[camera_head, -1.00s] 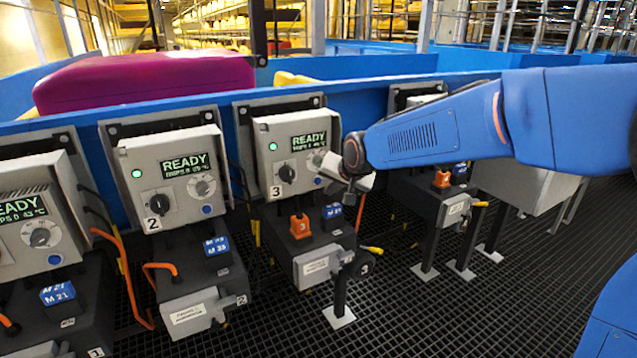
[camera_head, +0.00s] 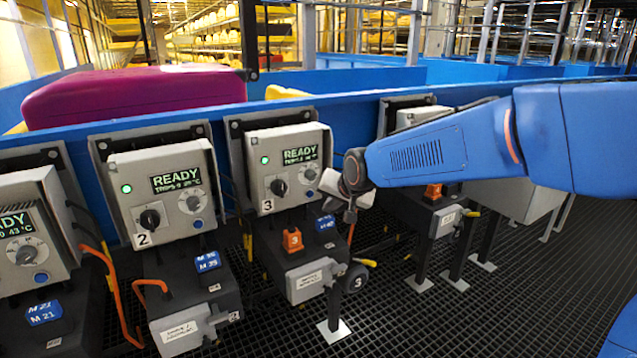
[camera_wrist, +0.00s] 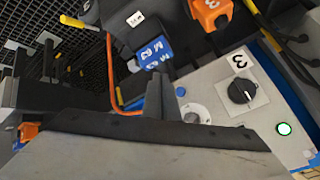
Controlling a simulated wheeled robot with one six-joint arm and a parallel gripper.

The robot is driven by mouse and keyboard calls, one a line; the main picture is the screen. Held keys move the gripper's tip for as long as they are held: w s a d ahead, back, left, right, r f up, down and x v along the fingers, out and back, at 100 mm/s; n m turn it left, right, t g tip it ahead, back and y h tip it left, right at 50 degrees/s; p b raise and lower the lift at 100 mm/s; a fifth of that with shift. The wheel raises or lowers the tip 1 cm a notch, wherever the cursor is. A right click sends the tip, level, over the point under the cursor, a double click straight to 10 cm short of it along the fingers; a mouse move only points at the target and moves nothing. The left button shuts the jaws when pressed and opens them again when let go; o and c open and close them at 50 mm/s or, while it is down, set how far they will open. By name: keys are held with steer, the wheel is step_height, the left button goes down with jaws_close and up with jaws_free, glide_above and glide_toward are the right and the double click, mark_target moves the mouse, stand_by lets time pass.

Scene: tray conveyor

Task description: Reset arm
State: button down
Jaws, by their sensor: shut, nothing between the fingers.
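My gripper (camera_head: 351,214) hangs at the end of my blue arm in the head view, in front of the right edge of control box 3 (camera_head: 270,183). It is small and partly hidden there by the wrist; it is shut and empty. I cannot tell whether the gripper touches the box. Box 3's screen reads READY in the head view.
Box 2 (camera_head: 127,213) stands to the left, also READY. An orange block (camera_head: 292,241) and blue tag (camera_head: 325,224) sit below box 3. A blue conveyor wall runs behind, with a magenta item (camera_head: 130,97) over it. Grating floor (camera_head: 480,310) lies open at the right.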

steer(key=s+d+r+g+h, duration=0.1)
steer(key=s+d+r+h, duration=0.15)
steer(key=s+d, duration=1.6)
steer(key=s+d+f+g+h, duration=0.1)
steer(key=s+d+f, duration=0.2)
steer(key=s+d, duration=0.3)
steer(key=s+d+f+n+g, duration=0.1)
steer(key=s+d+f, duration=0.3)
steer(key=s, duration=0.9)
steer(key=shift+d+n+h, duration=0.3)
steer(key=shift+d+h, duration=0.05)
steer(key=shift+d, duration=0.75)
